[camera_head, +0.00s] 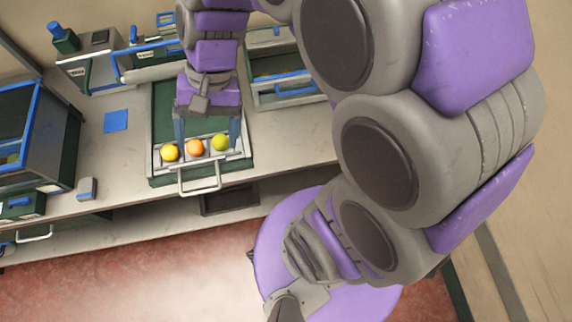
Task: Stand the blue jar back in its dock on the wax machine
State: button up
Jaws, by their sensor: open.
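My gripper (206,138) points down over a green-edged tray (158,104). Its two fingers are wide apart, on either side of the row of fruit, with nothing visibly held between them. A small blue upright piece (56,30) stands on a dark green block at the back left; it may be the blue jar, but I cannot tell for sure. A grey and green machine (84,74) stands just below it and may be the wax machine. I cannot make out an empty dock. Part of the back is hidden by my arm.
A yellow fruit (170,153), an orange fruit (195,148) and a green-yellow fruit (221,142) sit in a row at the tray's front. A blue-framed cabinet (38,130) stands at the left. A blue square (116,121) lies on the bench (110,160), with clear surface around it.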

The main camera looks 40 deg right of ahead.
jog(key=s+d+f+n+h, duration=0.1)
jog(key=s+d+n+h, duration=0.1)
jog(key=s+d, duration=0.2)
jog(key=s+d+f+n+h, duration=0.2)
jog(key=s+d, duration=0.2)
jog(key=s, duration=0.5)
jog(key=shift+s+d+f+t+h, duration=0.15)
jog(key=shift+f+t+h, duration=0.05)
jog(key=shift+t+h, duration=0.1)
dwell(0.4)
